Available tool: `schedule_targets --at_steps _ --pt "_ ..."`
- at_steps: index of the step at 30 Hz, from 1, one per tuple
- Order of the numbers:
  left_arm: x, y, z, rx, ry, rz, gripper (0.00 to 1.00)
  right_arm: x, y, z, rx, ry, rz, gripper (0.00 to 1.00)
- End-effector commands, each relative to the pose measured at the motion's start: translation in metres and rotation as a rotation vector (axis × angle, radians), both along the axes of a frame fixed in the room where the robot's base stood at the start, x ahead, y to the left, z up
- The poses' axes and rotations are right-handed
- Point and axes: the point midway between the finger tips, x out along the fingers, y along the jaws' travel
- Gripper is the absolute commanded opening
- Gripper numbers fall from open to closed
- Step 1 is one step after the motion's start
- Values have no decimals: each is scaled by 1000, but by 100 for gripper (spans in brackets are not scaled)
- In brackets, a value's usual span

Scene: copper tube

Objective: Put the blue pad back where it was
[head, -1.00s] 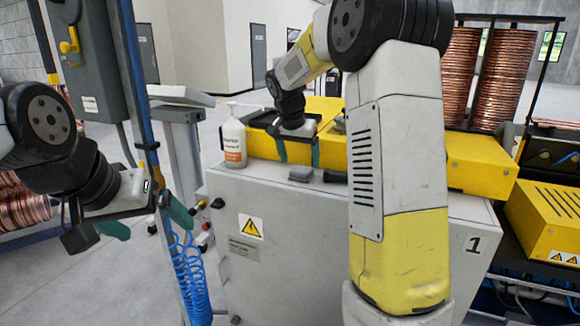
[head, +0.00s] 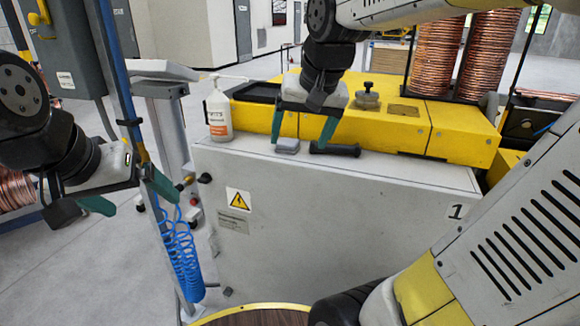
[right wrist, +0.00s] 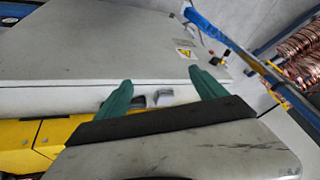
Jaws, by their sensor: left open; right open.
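No clearly blue pad shows in either view. A small grey block (head: 287,146) and a dark cylinder-shaped piece (head: 335,149) lie on the front ledge of the grey cabinet. My left gripper (head: 132,198) is open and empty at the left, away from the cabinet.
A blue post (head: 120,90) and coiled hose (head: 183,262) stand near my left gripper.

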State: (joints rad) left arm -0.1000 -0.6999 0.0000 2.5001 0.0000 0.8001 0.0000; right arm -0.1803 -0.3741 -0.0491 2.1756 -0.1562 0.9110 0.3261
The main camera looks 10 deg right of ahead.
Motion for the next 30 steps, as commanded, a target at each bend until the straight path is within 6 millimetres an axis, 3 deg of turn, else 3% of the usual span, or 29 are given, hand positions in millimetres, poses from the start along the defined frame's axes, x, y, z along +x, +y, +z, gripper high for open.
schedule_targets --at_steps 1,3,9,30 --pt "0 0 0 0 0 0 95 -24 2 -6 7 -28 39 81" --pt "0 0 0 0 0 0 95 -50 6 -15 7 -61 97 81" --pt "0 0 0 0 0 0 95 -89 16 -37 -2 -122 191 81" --pt "0 0 0 0 0 0 95 -95 18 -41 -6 -131 208 81"
